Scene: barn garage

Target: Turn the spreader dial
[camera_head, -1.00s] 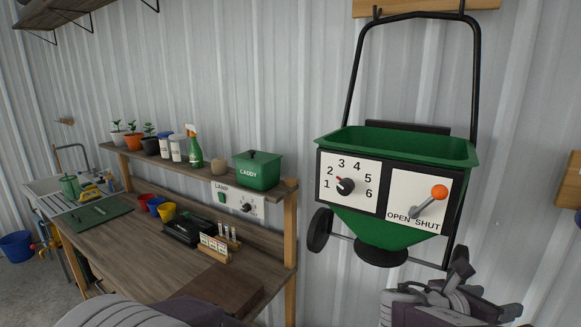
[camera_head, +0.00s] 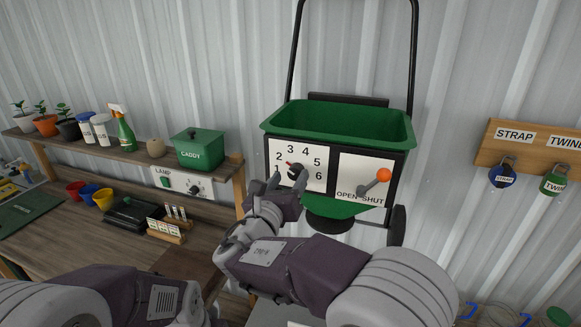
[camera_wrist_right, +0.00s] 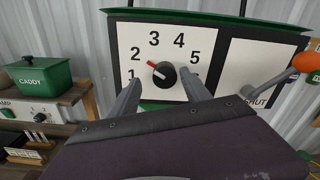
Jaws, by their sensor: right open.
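The spreader (camera_head: 338,125) hangs on the wall, a green hopper with a black frame. Its white dial plate shows numbers 1 to 6 around a black dial (camera_head: 296,171) with a red pointer. In the right wrist view the dial (camera_wrist_right: 165,75) points up-left, towards 2. My right gripper (camera_head: 289,183) is open in front of the dial. In the wrist view its two fingers (camera_wrist_right: 163,95) stand left and right of the dial, apart from it; I cannot tell how deep they reach. My left arm shows at the lower left, but its fingers are not visible.
Right of the dial is an OPEN/SHUT lever (camera_head: 375,182) with an orange knob. A workbench with a shelf, green caddy (camera_head: 200,150) and lamp panel (camera_head: 182,184) stands left. A wooden rack (camera_head: 530,147) with strap and twine hangs right.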

